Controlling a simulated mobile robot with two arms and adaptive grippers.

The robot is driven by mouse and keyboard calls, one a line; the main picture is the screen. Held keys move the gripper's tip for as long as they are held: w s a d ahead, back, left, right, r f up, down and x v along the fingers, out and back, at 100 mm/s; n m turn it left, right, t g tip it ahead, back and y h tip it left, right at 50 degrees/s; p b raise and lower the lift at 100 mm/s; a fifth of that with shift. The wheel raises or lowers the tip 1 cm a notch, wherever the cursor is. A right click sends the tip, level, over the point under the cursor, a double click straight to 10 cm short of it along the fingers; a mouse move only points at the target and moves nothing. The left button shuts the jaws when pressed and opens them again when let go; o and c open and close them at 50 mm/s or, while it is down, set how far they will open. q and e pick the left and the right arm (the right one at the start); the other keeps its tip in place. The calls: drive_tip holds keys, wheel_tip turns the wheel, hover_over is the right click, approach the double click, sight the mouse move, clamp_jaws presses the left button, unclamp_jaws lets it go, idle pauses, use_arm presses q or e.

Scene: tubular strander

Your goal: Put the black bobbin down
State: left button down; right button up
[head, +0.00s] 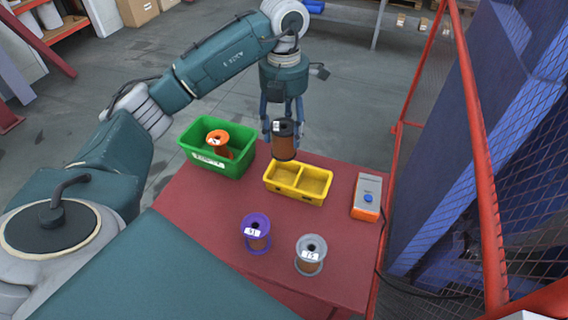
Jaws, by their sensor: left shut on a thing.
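The black bobbin (284,143), wound with brown wire and carrying a white label, is upright in my left gripper (283,122). The gripper comes down from above and is shut on it. The bobbin appears just behind and above the yellow two-compartment tray (298,197), overlapping its back edge in the picture; I cannot tell whether it touches anything. The red table (199,220) is below. My right gripper is not in view.
A green bin (201,165) with an orange bobbin (218,140) stands left of the tray. A purple bobbin (256,230) and a grey bobbin (310,254) stand in front. A grey-orange box with a blue button (368,198) is at right, near a red mesh fence (481,165).

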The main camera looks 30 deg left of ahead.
use_arm(q)
wheel_tip(320, 180, down, 11)
drive_tip(key=p, duration=0.2)
drive_tip(key=shift+r+p, duration=0.15)
drive_tip(key=shift+p, duration=0.15)
drive_tip(key=shift+f, duration=0.55)
drive_tip(key=shift+f, duration=0.2)
drive_tip(key=c, duration=0.7)
unclamp_jaws()
drive_tip(key=shift+s, duration=0.1)
drive_tip(key=shift+c, duration=0.2)
drive_tip(key=shift+r, duration=0.1)
